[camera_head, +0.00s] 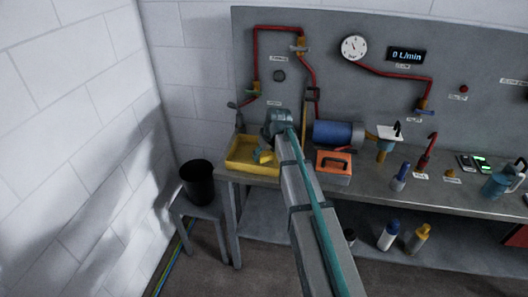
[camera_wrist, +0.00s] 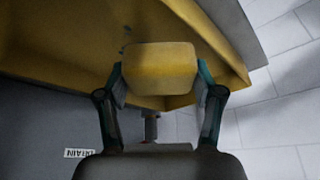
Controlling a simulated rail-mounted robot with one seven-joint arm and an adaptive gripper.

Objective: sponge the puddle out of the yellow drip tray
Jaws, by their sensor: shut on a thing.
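My gripper (camera_wrist: 160,78) is shut on a yellow sponge (camera_wrist: 160,62), with one finger pressed on each side of it. In the head view the sponge (camera_head: 264,157) is over the right part of the yellow drip tray (camera_head: 235,168), which sits at the left end of the bench. The tray wall also shows behind the sponge in the wrist view (camera_wrist: 225,62). I cannot tell whether the sponge touches the tray floor. I cannot make out the puddle clearly; a small dark spot shows on the tray beyond the sponge.
A black bucket (camera_head: 197,182) stands on a low stand left of the bench. A blue cylinder (camera_head: 338,134) and an orange toolbox (camera_head: 334,163) are right of my arm. Red pipes (camera_head: 256,62) run on the panel behind. A DRAIN label (camera_wrist: 79,153) shows in the wrist view.

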